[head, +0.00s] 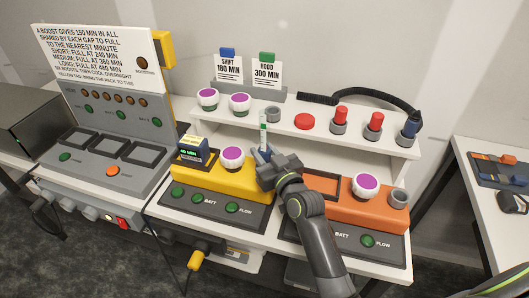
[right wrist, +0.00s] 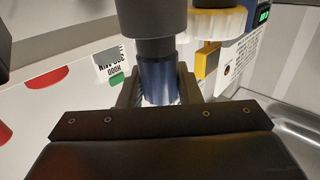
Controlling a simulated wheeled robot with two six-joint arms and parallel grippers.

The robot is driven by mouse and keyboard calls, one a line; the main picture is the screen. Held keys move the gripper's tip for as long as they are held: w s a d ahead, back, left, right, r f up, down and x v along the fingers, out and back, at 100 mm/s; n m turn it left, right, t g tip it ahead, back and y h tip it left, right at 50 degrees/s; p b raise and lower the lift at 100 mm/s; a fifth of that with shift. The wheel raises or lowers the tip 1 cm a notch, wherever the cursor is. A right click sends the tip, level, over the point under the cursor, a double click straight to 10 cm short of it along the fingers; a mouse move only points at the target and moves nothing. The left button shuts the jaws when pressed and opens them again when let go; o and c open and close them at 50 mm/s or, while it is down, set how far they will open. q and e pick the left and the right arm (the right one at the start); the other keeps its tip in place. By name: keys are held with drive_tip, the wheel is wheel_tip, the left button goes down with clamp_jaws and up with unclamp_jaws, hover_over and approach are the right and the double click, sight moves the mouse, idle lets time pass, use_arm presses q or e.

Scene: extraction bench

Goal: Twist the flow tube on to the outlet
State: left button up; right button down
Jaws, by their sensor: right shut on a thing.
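The flow tube (head: 263,128), clear and white with a green band and a blue lower end, stands upright over the yellow pump. My right gripper (head: 264,161) is shut on its blue end, low beside the purple-topped filter. In the right wrist view, which is upside down, the blue end (right wrist: 158,80) sits between my right fingers (right wrist: 158,90). A dark grey cylinder (right wrist: 152,20) is in line with it and appears to be the outlet. I cannot tell whether the two are seated together. In the head view my gripper hides the outlet. My left gripper is not in view.
The yellow pump (head: 235,181) and orange pump (head: 338,214) stand side by side on the bench. A shelf (head: 340,138) behind holds filters, red-topped parts and a black hose (head: 370,101). A charging station (head: 115,125) stands left. A side table (head: 480,205) is at right.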

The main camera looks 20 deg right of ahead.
drive_tip(key=shift+f+b, duration=0.55)
drive_tip(key=shift+f, duration=0.15)
drive_tip(key=c, duration=1)
unclamp_jaws()
drive_tip(key=shift+o, duration=0.2)
drive_tip(key=shift+s, duration=0.1)
drive_tip(key=s+d+b, duration=0.3)
drive_tip(key=s+b, duration=0.1)
drive_tip(key=s, duration=1.3)
drive_tip(key=shift+d+b, duration=0.15)
drive_tip(key=shift+b, duration=0.2)
